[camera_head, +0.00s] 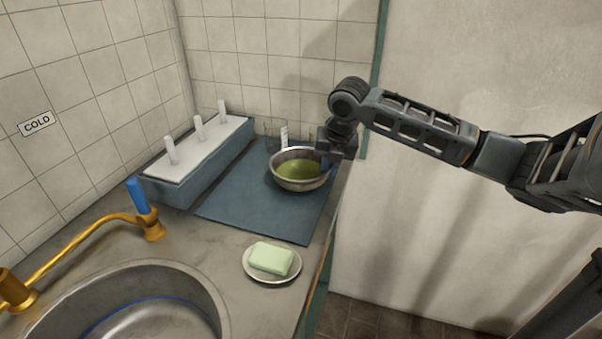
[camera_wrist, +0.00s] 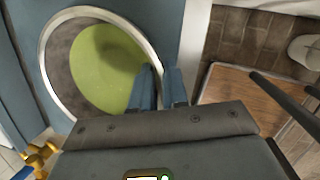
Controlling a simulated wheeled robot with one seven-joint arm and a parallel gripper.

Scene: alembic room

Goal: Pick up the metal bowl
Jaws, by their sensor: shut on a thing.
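The metal bowl (camera_head: 297,183) is at the back right of the counter, over the blue mat, with something green inside it. It looks upright; I cannot tell whether it touches the mat. My gripper (camera_head: 328,163) is at the bowl's right side, shut on its rim. In the wrist view the bowl's rim (camera_wrist: 49,34) and green inside (camera_wrist: 103,68) fill the upper left. The two blue fingers (camera_wrist: 161,88) straddle the rim there, one inside the bowl and one outside.
The blue mat (camera_head: 235,200) lies under the bowl area. A soap dish (camera_head: 272,277) with green soap, a sink (camera_head: 130,300) and a brass tap (camera_head: 90,235) are nearer. The counter ends at right.

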